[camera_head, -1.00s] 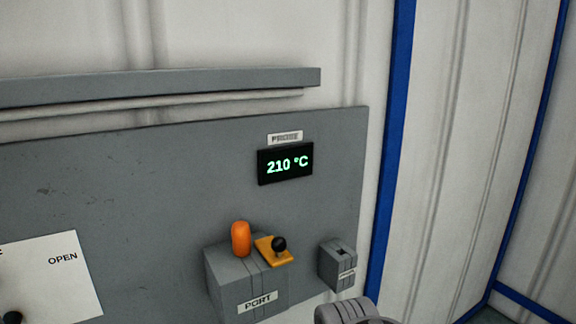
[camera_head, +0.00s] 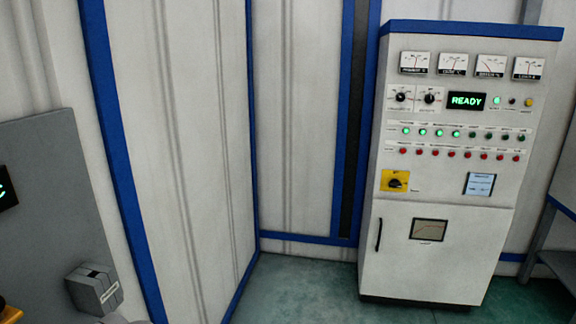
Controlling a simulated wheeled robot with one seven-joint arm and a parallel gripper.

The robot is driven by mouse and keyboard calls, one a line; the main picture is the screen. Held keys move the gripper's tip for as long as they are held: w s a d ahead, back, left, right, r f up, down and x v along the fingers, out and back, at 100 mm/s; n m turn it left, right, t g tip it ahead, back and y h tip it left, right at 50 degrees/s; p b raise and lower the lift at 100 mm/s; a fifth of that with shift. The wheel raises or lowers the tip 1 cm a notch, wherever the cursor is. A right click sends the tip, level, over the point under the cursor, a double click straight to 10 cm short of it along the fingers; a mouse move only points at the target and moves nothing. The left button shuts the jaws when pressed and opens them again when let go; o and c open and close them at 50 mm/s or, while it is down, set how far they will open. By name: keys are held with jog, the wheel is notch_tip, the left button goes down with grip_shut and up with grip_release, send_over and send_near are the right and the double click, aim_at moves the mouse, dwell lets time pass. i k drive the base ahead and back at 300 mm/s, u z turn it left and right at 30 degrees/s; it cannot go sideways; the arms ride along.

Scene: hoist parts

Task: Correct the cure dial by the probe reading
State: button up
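A white control cabinet (camera_head: 440,240) with a blue top edge stands at the right of the head view. Two black dials, a left one (camera_head: 400,97) and a right one (camera_head: 430,98), sit below the row of gauges; their labels are too small to read, so I cannot tell which is the cure dial. A display (camera_head: 466,101) beside them reads READY. The probe display (camera_head: 5,188) is cut off at the left edge, and its reading cannot be read now. My gripper is not in view.
A yellow-plated rotary switch (camera_head: 396,182) and a small pale blue label (camera_head: 480,184) are lower on the cabinet. A grey box (camera_head: 93,288) is on the panel at lower left. The green floor (camera_head: 310,290) before the cabinet is clear. A grey table (camera_head: 555,240) stands at the far right.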

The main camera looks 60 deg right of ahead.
aim_at(430, 98)
jog(key=z, duration=0.45)
jog(key=k, duration=0.55)
jog(key=z, duration=1.8)
jog(key=i, duration=1.1)
jog(key=z, duration=1.1)
jog(key=i, duration=0.75)
jog(key=u, duration=0.8)
jog(key=i, duration=1.4)
jog(key=u, duration=0.7)
